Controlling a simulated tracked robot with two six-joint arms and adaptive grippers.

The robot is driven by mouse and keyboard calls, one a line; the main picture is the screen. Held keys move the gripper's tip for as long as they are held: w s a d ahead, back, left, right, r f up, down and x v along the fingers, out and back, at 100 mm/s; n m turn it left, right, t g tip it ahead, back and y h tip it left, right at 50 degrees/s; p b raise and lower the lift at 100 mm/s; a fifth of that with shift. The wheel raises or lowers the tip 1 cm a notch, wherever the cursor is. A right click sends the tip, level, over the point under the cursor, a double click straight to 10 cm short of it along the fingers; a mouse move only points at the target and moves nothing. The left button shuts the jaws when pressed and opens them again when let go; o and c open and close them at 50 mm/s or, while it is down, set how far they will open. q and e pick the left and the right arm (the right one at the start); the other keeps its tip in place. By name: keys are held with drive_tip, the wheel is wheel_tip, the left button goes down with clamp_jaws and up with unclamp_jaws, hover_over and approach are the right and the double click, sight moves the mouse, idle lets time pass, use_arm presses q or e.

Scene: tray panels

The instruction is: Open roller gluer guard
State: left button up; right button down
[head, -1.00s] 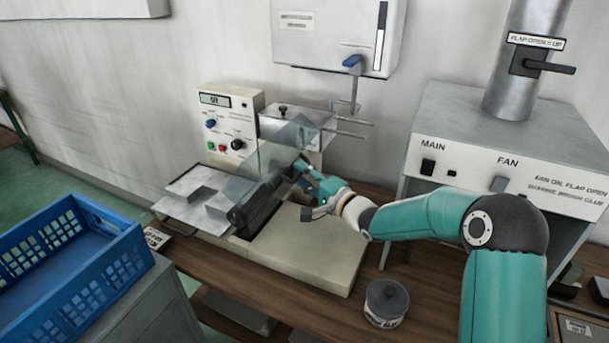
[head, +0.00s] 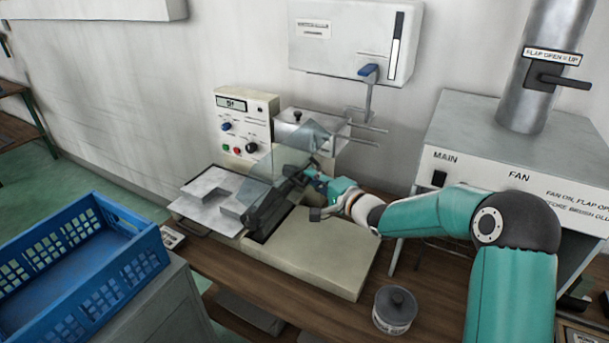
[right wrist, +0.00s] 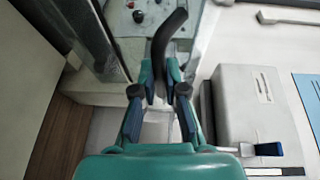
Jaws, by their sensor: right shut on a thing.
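The roller gluer (head: 310,255) is a cream machine on the wooden bench, with a clear guard panel (head: 276,168) standing tilted over its dark roller area. My right gripper (head: 316,181) is at the right side of the guard. In the right wrist view my right gripper (right wrist: 160,85) is shut on a black curved handle (right wrist: 168,38), which sticks up beyond the fingertips. In the head view the fingers and guard overlap, so the exact contact is hidden. My left gripper is not in view.
A control box (head: 245,122) with knobs stands behind the gluer. A fan cabinet (head: 480,150) is at right, a blue crate (head: 130,285) at left. A wall dispenser (head: 350,40) hangs above.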

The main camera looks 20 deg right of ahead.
drive_tip(key=shift+w+a+r, duration=0.3)
drive_tip(key=shift+r, duration=0.3)
drive_tip(key=shift+w+a, duration=0.15)
drive_tip(key=shift+w, duration=0.1)
drive_tip(key=shift+f, duration=0.1)
drive_tip(key=c, duration=1.2)
unclamp_jaws()
drive_tip(key=shift+s, duration=0.1)
drive_tip(key=f+v, duration=0.1)
drive_tip(key=v, duration=1.1)
drive_tip(key=shift+r, duration=0.5)
